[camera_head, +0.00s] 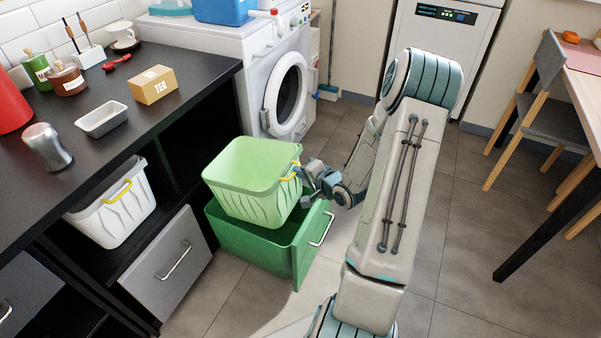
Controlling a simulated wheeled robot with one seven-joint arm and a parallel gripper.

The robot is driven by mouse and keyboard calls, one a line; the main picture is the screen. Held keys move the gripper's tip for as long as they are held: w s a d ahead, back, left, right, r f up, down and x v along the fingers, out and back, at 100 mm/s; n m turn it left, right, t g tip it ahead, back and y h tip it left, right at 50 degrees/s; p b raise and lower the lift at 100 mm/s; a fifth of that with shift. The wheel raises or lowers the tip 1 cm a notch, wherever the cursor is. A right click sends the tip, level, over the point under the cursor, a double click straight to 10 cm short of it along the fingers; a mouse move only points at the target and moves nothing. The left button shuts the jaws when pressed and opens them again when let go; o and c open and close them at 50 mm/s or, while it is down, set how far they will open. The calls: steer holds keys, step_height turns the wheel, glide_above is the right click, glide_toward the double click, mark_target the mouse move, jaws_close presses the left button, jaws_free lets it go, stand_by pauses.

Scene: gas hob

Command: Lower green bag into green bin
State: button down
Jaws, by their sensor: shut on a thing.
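The green bag (247,165) is light green, open-topped and ribbed like a tub, with a yellow handle at its right side. It looks empty inside. My gripper (300,174) is shut on the bag at its yellow handle, reaching in from the right. The bag is tilted and sits over the opening of the green bin (250,242). Its lower part hides much of the bin's inside, so I cannot tell whether it touches the bin. The bin is a darker green, pulled-out drawer with a metal handle on its right front.
A white bag (118,212) with a yellow handle sits in the cabinet at left, beside a grey drawer front (168,262). The black counter (190,72) overhangs the cabinet. A washing machine (262,70) stands behind. Floor at right is clear up to the chair (540,100).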

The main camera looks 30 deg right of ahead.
steer(key=shift+f+b, duration=5.3)
steer(key=shift+f, duration=0.5)
steer(key=c, duration=1.5)
jaws_free()
steer(key=shift+s, duration=0.1)
steer(key=p+v, duration=0.5)
steer(key=v, duration=0.8)
steer(key=shift+s+d+r, duration=0.1)
steer(key=shift+s+r, duration=0.05)
steer(key=shift+s, duration=0.25)
